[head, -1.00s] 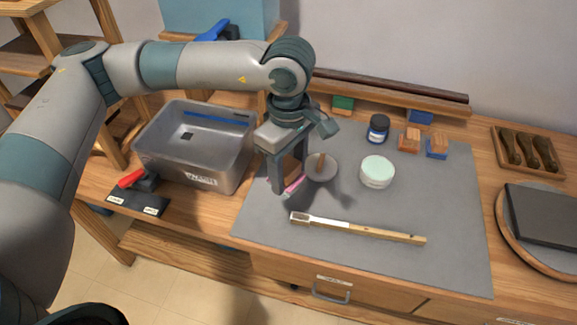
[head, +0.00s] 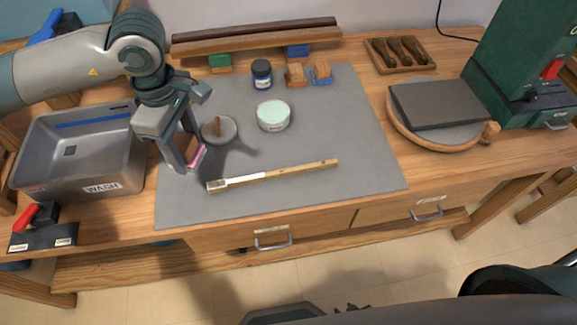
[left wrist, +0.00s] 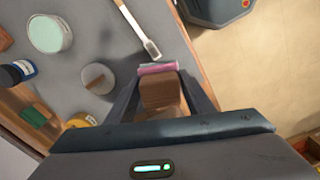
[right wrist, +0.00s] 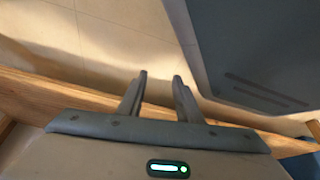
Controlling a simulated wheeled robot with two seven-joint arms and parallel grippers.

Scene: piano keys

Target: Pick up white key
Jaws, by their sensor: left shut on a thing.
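The white key (head: 272,177) is a long wooden stick with a white head at its left end. It lies flat on the grey mat (head: 340,120), and its white end also shows in the left wrist view (left wrist: 138,28). My left gripper (head: 191,162) is over the mat's left part, left of the key and apart from it.
A grey metal wash bin (head: 85,160) stands left of the mat. A round disc with a peg (head: 220,131), a pale green jar (head: 273,116) and a dark blue jar (head: 261,74) stand behind the key. A round board (head: 440,138) with a dark slab is at right.

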